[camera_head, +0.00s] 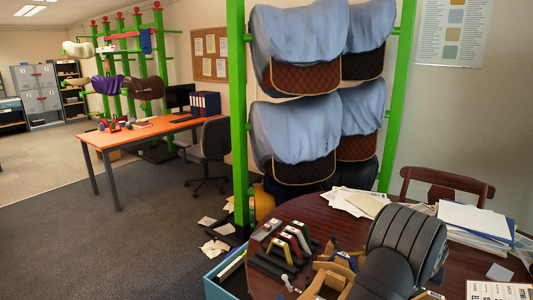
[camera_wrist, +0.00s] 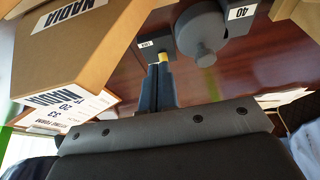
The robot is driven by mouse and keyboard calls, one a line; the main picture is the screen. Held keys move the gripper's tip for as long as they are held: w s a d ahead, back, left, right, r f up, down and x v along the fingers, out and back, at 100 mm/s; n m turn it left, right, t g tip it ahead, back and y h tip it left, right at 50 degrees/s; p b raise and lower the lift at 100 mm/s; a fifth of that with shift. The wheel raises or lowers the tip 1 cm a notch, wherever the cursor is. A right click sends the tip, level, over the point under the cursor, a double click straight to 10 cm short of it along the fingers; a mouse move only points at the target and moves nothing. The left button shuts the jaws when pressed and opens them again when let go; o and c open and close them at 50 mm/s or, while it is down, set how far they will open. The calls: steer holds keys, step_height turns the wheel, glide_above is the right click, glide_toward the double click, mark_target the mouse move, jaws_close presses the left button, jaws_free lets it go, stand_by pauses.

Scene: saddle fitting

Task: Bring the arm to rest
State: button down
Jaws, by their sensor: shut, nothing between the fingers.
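My gripper (camera_wrist: 160,68) shows in the wrist view as two dark blue-grey fingers. They lie side by side, shut and empty, pointing away over the dark red-brown table. A grey round piece tagged 40 (camera_wrist: 203,34) stands beyond them to the right, and a cardboard box marked NADIA (camera_wrist: 75,45) is to the left. A dark panel with rivets fills the bottom of the view. In the head view my arm is at the lower right, over the round table (camera_head: 290,210); I cannot make out the fingers there.
Several coloured arch-shaped pieces (camera_head: 290,240) stand on the table's left part. Papers (camera_head: 355,200) lie at its back, and more papers (camera_head: 475,220) at the right. A wooden chair (camera_head: 445,185) stands behind. A green rack (camera_head: 239,120) with covered saddles rises behind the table.

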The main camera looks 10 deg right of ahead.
steer(key=shift+s+a+f, duration=0.25)
steer(key=shift+s+a, duration=0.1)
steer(key=shift+a, duration=0.05)
steer(key=shift+r, duration=0.25)
steer(key=c, duration=0.9)
jaws_free()
steer(key=shift+c, duration=0.2)
steer(key=o, duration=0.3)
steer(key=shift+w+a+r, duration=0.1)
steer(key=shift+r, duration=0.05)
steer(key=o, duration=0.6)
steer(key=a+r, duration=0.4)
steer(key=shift+w+a+r, duration=0.25)
steer(key=shift+a+r, duration=0.05)
steer(key=shift+a, duration=0.05)
steer(key=shift+o, duration=0.2)
steer(key=s+a+r, duration=0.1)
steer(key=a+r, duration=0.6)
steer(key=a, duration=0.2)
steer(key=x, duration=1)
steer(key=shift+a+f, duration=0.2)
